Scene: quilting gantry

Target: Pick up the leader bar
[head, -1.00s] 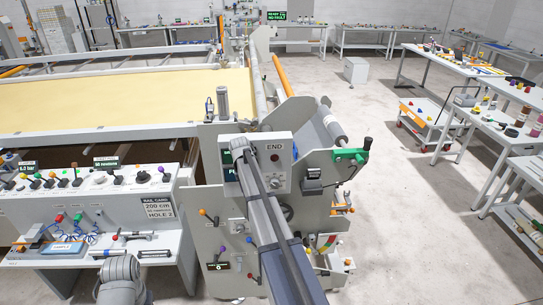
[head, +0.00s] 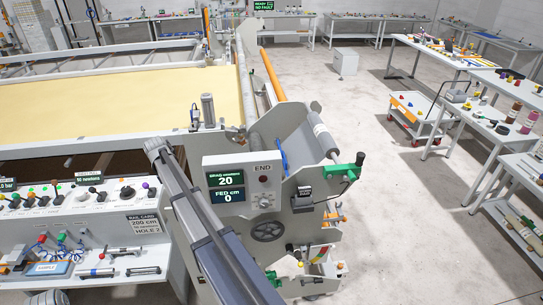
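No thing in view is labelled as the leader bar, and I cannot tell for sure which one it is. Bar-shaped things include a short dark bar (head: 143,270) and a pale bar (head: 97,272) lying on the bench's lower shelf at the left. An orange pole (head: 271,75) and a pale roller (head: 322,135) are on the quilting frame's right side. One of my arm links crosses the lower middle, in front of the frame's end. No fingertips of either gripper show.
The frame's end panel (head: 299,222) carries a display (head: 226,181) reading 20 and 0, a handwheel (head: 268,231) and a green handle (head: 345,172). Yellow cloth (head: 130,100) covers the frame. A trolley (head: 421,106) and benches stand right. Floor (head: 400,220) between is clear.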

